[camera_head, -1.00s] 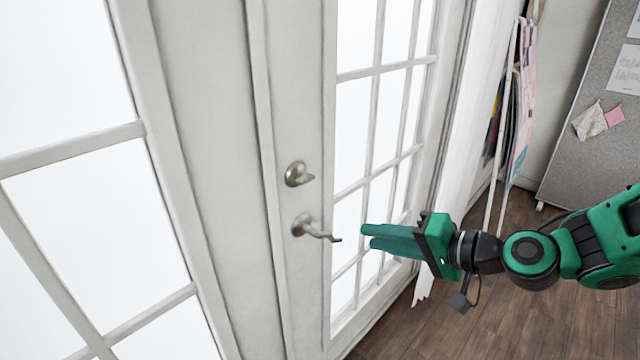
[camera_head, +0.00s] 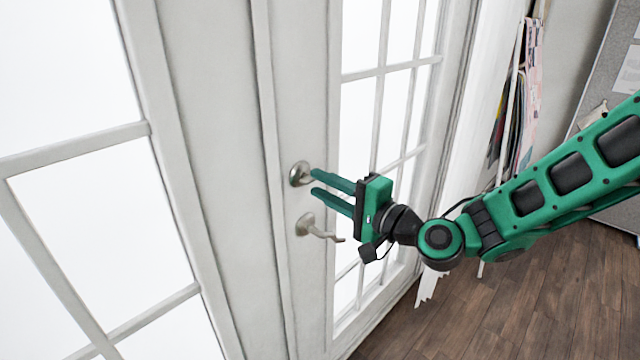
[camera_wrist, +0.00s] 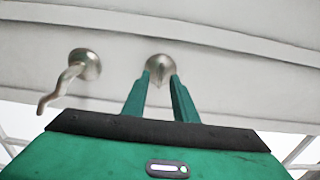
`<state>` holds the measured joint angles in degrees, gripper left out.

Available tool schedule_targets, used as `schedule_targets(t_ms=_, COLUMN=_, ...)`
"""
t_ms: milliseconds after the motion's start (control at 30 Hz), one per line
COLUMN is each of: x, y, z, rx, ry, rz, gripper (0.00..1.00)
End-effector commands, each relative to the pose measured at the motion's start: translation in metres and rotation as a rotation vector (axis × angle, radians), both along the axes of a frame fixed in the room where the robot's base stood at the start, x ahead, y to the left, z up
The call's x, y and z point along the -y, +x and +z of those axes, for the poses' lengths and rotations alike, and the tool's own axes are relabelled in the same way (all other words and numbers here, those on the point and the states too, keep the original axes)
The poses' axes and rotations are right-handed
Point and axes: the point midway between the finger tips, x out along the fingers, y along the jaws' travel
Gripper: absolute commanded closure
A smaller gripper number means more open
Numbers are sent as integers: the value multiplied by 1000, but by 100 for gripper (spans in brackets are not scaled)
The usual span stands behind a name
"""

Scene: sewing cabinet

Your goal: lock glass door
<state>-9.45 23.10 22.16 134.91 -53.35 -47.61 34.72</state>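The white glass door (camera_head: 295,100) fills the middle of the head view, with bright panes. A round metal thumb-turn lock (camera_head: 299,174) sits on its stile, above a curved lever handle (camera_head: 318,229). My gripper (camera_head: 314,181) is open, with two green fingers reaching toward the lock. In the wrist view the lock (camera_wrist: 160,66) lies between and just beyond the fingertips (camera_wrist: 160,80), with its turn piece pointing toward me. The lever handle (camera_wrist: 75,73) is to the left there, clear of the fingers. I cannot tell whether the fingertips touch the lock.
A second white glass-paned panel (camera_head: 80,142) stands at the left. A white curtain (camera_head: 478,120) and hanging papers (camera_head: 517,110) are right of the door. A grey board (camera_head: 600,75) stands at the far right. The wooden floor (camera_head: 510,305) shows clear at the lower right.

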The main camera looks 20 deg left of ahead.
Motion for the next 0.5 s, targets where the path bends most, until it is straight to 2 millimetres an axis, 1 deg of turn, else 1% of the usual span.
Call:
schedule_targets(t_ms=33, x=-6, y=2, z=0, rx=2, ry=-1, rz=2, gripper=74)
schedule_targets(t_ms=200, x=-16, y=8, z=0, rx=0, ry=-1, rz=1, gripper=74)
schedule_targets(t_ms=500, x=-18, y=9, z=0, rx=0, ry=-1, rz=0, gripper=74)
